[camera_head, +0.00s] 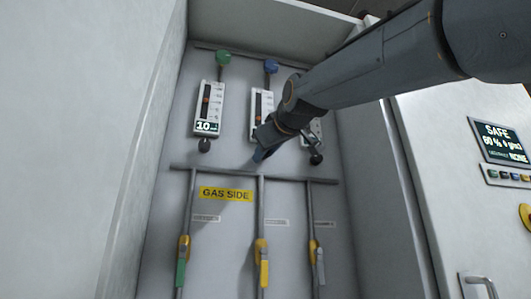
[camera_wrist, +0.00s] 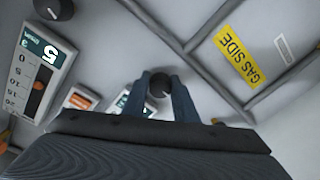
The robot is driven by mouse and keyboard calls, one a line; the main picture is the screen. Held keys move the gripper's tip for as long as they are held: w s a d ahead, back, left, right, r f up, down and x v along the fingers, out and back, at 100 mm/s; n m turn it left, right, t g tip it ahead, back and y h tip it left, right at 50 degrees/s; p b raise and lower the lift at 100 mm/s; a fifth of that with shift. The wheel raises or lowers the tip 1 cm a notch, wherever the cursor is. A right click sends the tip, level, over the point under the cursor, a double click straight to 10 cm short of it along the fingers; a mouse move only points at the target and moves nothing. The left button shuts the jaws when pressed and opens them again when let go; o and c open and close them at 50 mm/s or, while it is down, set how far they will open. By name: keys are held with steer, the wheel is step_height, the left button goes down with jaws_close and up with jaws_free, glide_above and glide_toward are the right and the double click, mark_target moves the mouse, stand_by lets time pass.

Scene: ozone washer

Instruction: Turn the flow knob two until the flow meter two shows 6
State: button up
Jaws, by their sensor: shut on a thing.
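My gripper (camera_head: 261,152) is at the bottom of the middle flow meter (camera_head: 260,108). In the wrist view my gripper (camera_wrist: 160,92) is shut on a round black knob (camera_wrist: 159,84), one finger on each side. This is flow knob two; it is hidden in the head view. The middle flow meter is white, and my gripper and arm cover its lower part in the head view. A sliver of its display (camera_wrist: 124,99) shows beside the left finger in the wrist view, but its number cannot be read.
The left flow meter (camera_head: 208,105) shows 10, with its black knob (camera_head: 205,146) below. The right flow meter (camera_wrist: 45,75) seems to show 5 in the wrist view. A yellow GAS SIDE label (camera_head: 226,194), pipes and valve handles lie below. A cabinet wall (camera_head: 150,130) stands left.

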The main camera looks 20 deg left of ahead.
steer(key=shift+m, duration=0.3)
steer(key=m, duration=0.4)
steer(key=shift+a+f+p, duration=0.1)
steer(key=shift+p, duration=0.3)
steer(key=shift+m, duration=2.3)
steer(key=o, duration=1)
steer(key=shift+a, duration=0.1)
